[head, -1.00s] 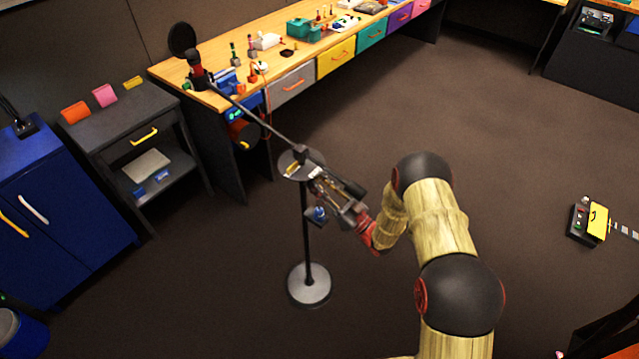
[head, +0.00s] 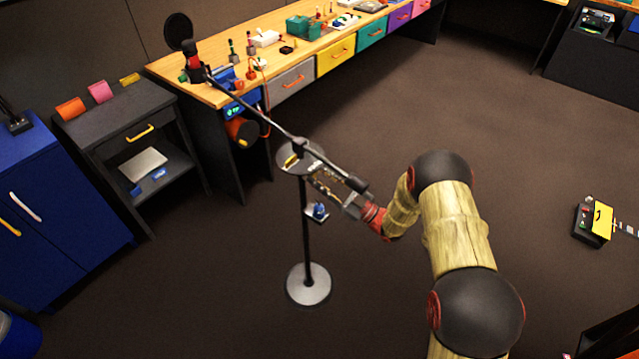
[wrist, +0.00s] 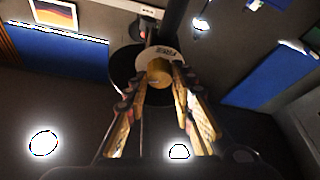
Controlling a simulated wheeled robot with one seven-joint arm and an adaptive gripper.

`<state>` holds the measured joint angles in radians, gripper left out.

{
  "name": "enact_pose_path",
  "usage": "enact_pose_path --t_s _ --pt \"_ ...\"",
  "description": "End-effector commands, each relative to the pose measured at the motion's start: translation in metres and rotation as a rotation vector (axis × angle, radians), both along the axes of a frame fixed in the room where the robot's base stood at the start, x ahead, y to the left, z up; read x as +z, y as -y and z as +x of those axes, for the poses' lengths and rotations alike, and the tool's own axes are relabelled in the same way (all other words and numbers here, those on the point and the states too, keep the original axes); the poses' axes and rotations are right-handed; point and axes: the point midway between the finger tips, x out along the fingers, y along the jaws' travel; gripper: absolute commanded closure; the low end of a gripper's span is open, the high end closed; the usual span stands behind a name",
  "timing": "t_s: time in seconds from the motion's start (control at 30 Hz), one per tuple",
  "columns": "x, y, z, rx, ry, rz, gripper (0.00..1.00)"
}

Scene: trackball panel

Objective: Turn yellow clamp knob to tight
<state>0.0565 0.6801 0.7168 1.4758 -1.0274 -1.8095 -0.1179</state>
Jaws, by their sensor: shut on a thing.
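In the head view my gripper (head: 318,178) reaches the top of a boom stand (head: 306,235) from the right. The stand's black boom (head: 255,112) runs over the gripper and partly hides it. The knob's setting is not readable.
The stand has a round grey base (head: 309,284) on the floor and a small blue item (head: 320,210) on a bracket. A wooden workbench (head: 215,92) with coloured drawers stands behind. A grey side cabinet (head: 125,120) and a blue cabinet (head: 60,190) are left. The floor to the right is mostly open.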

Motion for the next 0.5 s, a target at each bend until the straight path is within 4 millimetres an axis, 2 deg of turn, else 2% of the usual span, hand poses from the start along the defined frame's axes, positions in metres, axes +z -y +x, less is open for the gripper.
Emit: enact_pose_path --t_s 0.5 --pt "-0.0008 0.0021 0.0021 -0.002 0.372 -0.289 1.00"
